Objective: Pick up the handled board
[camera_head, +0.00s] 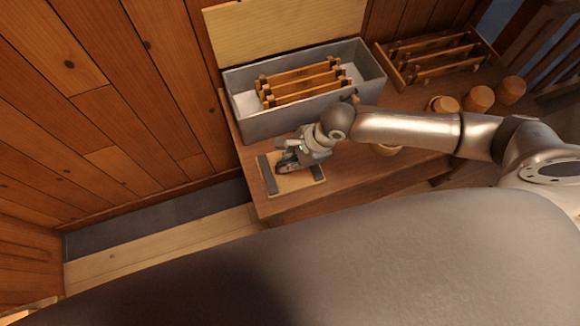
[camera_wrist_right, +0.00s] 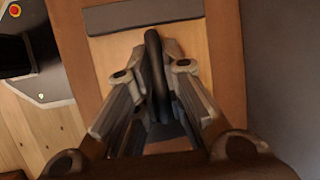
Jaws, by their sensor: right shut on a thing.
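The handled board (camera_head: 298,187) is a pale wooden rectangle with dark end strips, near the left end of the wooden table. It fills the middle of the right wrist view (camera_wrist_right: 108,58), where one dark strip crosses its far end. Its dark upright handle (camera_wrist_right: 153,60) stands between the fingers of my right gripper (camera_head: 287,164). My right gripper is above the board and shut on this handle. The gripper hides part of the board. I cannot tell whether the board touches the table. My left gripper is not in view.
A grey open box (camera_head: 262,124) holding wooden racks stands just behind the board. Another wooden rack (camera_head: 432,60) and several terracotta-coloured pots (camera_head: 480,98) are at the table's right. The wooden table (camera_head: 345,190) has bare surface right of the board. A plank wall is at left.

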